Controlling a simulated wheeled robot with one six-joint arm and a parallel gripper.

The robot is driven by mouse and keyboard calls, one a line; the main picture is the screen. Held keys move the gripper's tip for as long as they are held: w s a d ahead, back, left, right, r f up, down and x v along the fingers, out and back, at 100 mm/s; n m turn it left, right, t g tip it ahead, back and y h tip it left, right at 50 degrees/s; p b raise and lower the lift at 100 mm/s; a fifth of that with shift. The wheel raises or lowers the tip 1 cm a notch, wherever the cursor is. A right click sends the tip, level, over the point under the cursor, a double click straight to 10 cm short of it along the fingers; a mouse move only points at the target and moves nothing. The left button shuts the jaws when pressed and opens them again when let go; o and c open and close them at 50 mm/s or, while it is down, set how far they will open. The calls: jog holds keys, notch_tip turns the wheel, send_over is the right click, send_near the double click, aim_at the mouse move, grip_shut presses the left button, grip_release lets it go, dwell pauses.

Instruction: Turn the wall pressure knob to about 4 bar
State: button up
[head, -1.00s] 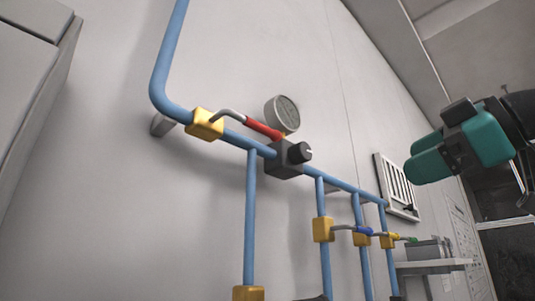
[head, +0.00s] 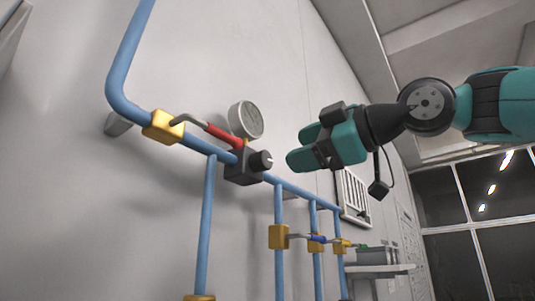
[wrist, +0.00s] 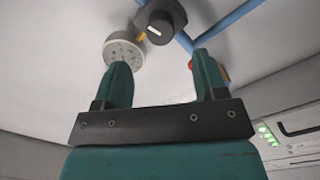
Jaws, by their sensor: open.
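The black pressure knob (head: 261,160) sits on a dark regulator block (head: 241,166) on the blue wall pipe. In the wrist view the knob (wrist: 163,22) shows a white mark on its face, above and beyond my fingertips. A round gauge (head: 246,119) is mounted just above the block; its reading is too small to tell. It also shows in the wrist view (wrist: 124,52), behind the left finger. My teal gripper (head: 299,147) is open and empty, to the right of the knob and apart from it. Its two fingers (wrist: 162,75) point toward the wall.
A red-handled lever (head: 222,135) on a yellow valve (head: 163,126) lies left of the gauge. Blue pipes (head: 205,225) run down the wall with smaller valves (head: 279,237). A vent grille (head: 354,196) and a shelf (head: 372,270) are at the right.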

aim_at(268, 160)
jog(key=p+x, duration=0.2)
jog(key=x, duration=0.4)
jog(key=shift+w+a+r, duration=0.15)
jog(key=shift+a, duration=0.1)
jog(key=shift+w+a, duration=0.4)
jog(key=shift+w, duration=0.05)
jog(key=c, duration=0.9)
jog(key=shift+a, duration=0.1)
